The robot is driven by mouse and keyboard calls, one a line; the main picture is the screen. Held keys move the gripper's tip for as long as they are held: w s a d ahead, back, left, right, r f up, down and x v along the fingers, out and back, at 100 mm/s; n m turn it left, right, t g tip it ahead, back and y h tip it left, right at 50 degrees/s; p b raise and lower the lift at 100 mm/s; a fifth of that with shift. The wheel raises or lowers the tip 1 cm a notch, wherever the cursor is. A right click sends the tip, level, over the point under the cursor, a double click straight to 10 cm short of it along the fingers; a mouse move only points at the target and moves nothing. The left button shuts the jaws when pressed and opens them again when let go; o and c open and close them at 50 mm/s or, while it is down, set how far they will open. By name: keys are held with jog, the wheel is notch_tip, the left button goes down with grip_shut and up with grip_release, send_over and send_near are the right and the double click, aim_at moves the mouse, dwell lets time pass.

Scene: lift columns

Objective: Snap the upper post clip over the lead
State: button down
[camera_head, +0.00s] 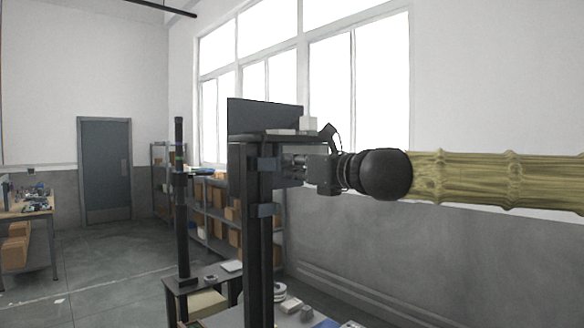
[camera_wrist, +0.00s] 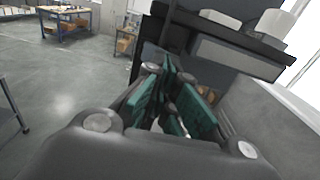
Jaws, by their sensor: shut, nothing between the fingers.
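A tall black post (camera_head: 256,250) stands in the middle of the head view. A blue-grey upper clip (camera_head: 267,164) and a similar lower clip (camera_head: 265,210) sit on its right side. My gripper (camera_head: 288,168) reaches in from the right, its fingertips close to the upper clip; I cannot tell whether they touch it. In the wrist view my gripper (camera_wrist: 169,78) has its teal-padded fingers together, with nothing seen between them. I cannot make out the lead for certain, nor whether the upper clip is open or closed; the fingers cover that area in the wrist view.
A dark shelf (camera_head: 280,136) with a screen (camera_head: 262,115) tops the post, just above my gripper. Small light boxes (camera_head: 309,124) rest on it. A second thin black post (camera_head: 181,220) stands on a low table to the left. Open floor (camera_head: 110,270) lies farther left.

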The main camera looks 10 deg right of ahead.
jog(key=shift+x, duration=0.85)
jog(key=shift+s+d, duration=0.1)
jog(key=shift+s, duration=0.05)
jog(key=v, duration=0.6)
jog(key=shift+s+d, duration=0.25)
dwell(0.6)
jog(key=shift+f, duration=0.1)
